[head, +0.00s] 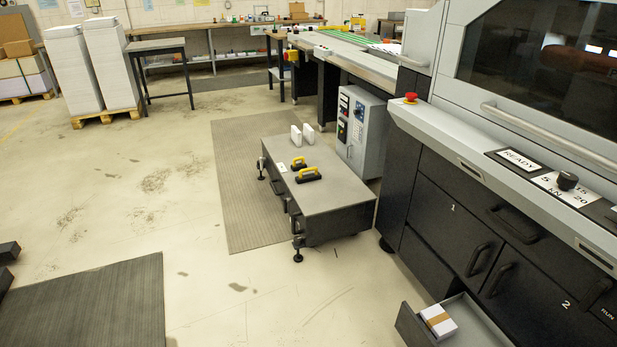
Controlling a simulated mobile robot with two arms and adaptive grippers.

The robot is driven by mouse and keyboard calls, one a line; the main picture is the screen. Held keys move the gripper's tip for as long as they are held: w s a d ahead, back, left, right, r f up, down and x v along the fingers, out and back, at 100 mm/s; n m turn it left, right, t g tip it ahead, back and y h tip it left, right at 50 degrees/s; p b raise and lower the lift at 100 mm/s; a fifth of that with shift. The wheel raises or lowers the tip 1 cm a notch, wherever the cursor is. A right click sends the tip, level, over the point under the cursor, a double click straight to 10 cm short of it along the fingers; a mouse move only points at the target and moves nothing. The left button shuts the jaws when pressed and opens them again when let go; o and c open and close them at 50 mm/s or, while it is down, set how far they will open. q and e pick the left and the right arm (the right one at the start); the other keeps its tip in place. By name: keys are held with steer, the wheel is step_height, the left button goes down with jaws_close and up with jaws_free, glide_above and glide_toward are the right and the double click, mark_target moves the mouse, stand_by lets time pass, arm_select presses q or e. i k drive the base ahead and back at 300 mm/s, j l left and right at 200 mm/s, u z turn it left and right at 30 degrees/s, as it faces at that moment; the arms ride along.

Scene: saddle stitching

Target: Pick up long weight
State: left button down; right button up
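The nearer one (308,175) looks longer and is probably the long weight. The other, smaller-looking weight (298,163) lies just behind it. At the left edge, two dark fingertips of my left gripper (6,264) show, spread apart with nothing visible between them. The rest of it is cut off by the frame. It is well to the left of the bench and far from both weights. My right gripper is out of view.
The low bench (325,200) stands on a ribbed mat (235,165), with two white blocks (302,134) at its far end. A large press (430,160) with an open drawer (415,328) stands at right. The floor left of the bench is clear.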

mark_target(310, 177)
steer(key=i+j, duration=0.15)
steer(key=i, duration=0.3)
steer(key=i+j+z, duration=0.1)
steer(key=i, duration=0.3)
steer(key=i+j, duration=0.2)
steer(key=i, duration=0.25)
steer(key=z, duration=0.05)
